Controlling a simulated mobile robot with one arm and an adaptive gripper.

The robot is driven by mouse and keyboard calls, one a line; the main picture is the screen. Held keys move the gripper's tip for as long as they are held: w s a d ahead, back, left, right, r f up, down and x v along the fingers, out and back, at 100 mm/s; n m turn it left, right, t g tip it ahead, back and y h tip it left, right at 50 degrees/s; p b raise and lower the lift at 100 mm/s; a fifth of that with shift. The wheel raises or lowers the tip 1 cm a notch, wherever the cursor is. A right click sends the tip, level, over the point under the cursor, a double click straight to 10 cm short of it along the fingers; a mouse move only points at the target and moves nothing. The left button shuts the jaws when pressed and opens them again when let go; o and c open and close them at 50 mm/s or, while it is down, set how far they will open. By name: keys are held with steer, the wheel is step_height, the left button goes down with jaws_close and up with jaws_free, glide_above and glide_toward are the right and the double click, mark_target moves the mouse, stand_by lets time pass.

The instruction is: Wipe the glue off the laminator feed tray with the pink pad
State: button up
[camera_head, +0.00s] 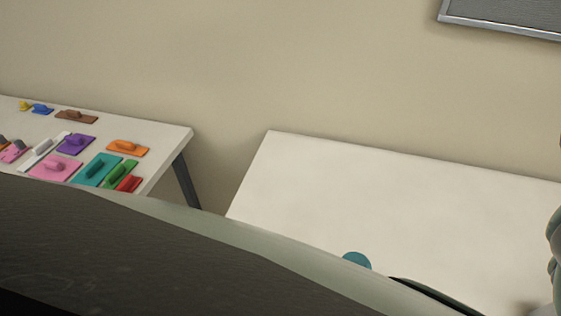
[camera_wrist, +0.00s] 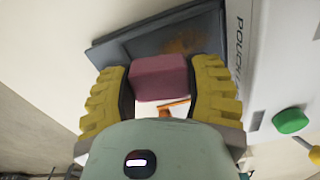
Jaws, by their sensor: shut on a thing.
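My gripper (camera_wrist: 160,85), with its yellow ribbed fingers, is shut on the pink pad (camera_wrist: 160,76) in the wrist view. The pad shows as a dull pink block between the fingers. The dark grey feed tray (camera_wrist: 125,50) lies just beyond the pad. A rusty orange-brown glue smear (camera_wrist: 186,43) is on the tray, beyond the pad's top edge. I cannot tell whether the pad touches the tray. The white laminator (camera_wrist: 268,55), with lettering on it, stands at the right of the tray. My gripper and the laminator do not show in the head view.
The laminator has a green button (camera_wrist: 290,121) and a yellow knob (camera_wrist: 314,155). In the head view, a table (camera_head: 165,135) at left bears several coloured pads, among them a pink one (camera_head: 54,168). A largely bare white table (camera_head: 390,190) is at right, with a teal round thing (camera_head: 357,260) near its front.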

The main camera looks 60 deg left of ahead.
steer(key=shift+s+d, duration=0.2)
steer(key=shift+s, duration=0.05)
steer(key=shift+w+a+f, duration=0.15)
steer(key=shift+w+a, duration=0.85)
steer(key=shift+w, duration=0.2)
steer(key=shift+s+d, duration=1)
steer(key=shift+s, duration=0.2)
steer(key=shift+w+a, duration=1)
steer(key=shift+w, duration=0.2)
steer(key=shift+s, duration=0.1)
steer(key=shift+s+d, duration=1)
steer(key=shift+s, duration=0.1)
steer(key=shift+r+p, duration=2.4)
steer(key=shift+r, duration=0.7)
